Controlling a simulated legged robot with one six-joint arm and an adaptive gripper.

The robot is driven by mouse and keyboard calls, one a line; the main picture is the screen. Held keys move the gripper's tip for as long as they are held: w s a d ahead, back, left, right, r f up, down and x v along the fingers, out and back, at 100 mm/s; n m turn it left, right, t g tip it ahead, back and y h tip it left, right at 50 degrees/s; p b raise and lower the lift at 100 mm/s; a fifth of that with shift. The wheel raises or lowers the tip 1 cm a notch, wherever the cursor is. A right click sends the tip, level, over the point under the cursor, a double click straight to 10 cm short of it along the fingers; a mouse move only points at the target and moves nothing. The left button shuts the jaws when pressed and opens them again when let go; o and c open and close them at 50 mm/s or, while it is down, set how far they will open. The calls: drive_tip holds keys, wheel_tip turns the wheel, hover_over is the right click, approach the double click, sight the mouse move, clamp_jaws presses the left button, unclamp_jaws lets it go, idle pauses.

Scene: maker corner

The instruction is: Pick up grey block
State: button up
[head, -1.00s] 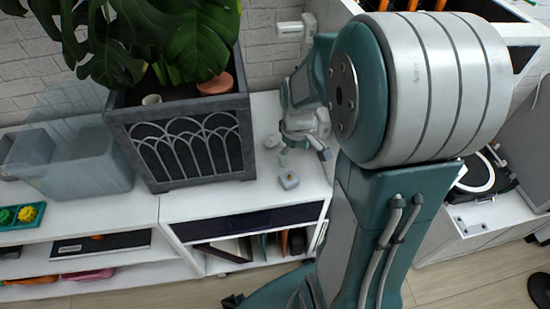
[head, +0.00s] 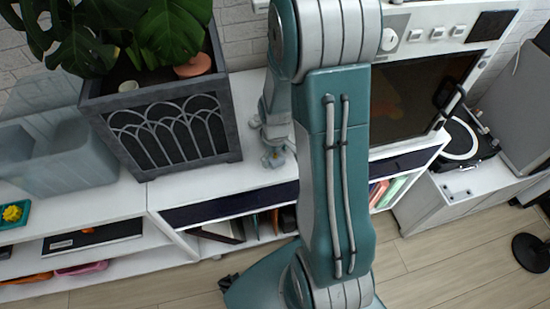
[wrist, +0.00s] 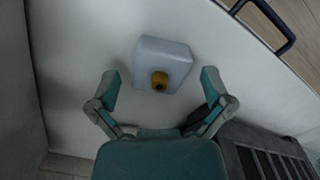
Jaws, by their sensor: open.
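The grey block (wrist: 163,65) lies on the white surface in the wrist view, pale grey and squarish, with a yellow knob, dark at its centre, facing the camera. My gripper (wrist: 160,84) is open, with one finger to the left of the block and one to the right. The block sits between and slightly beyond the fingertips, with a gap visible on both sides. In the head view my gripper (head: 273,156) is low over the white cabinet top beside the planter, partly behind my arm. I cannot make out the block clearly there.
A dark planter (head: 165,128) with a leafy plant stands close left of my gripper; its slatted side (wrist: 268,158) shows in the wrist view. A white-framed oven (head: 415,98) stands to the right. The cabinet's front edge drops to a wooden floor (head: 440,262).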

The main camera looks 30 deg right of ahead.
drive_tip(key=shift+f, duration=0.25)
drive_tip(key=c, duration=1.1)
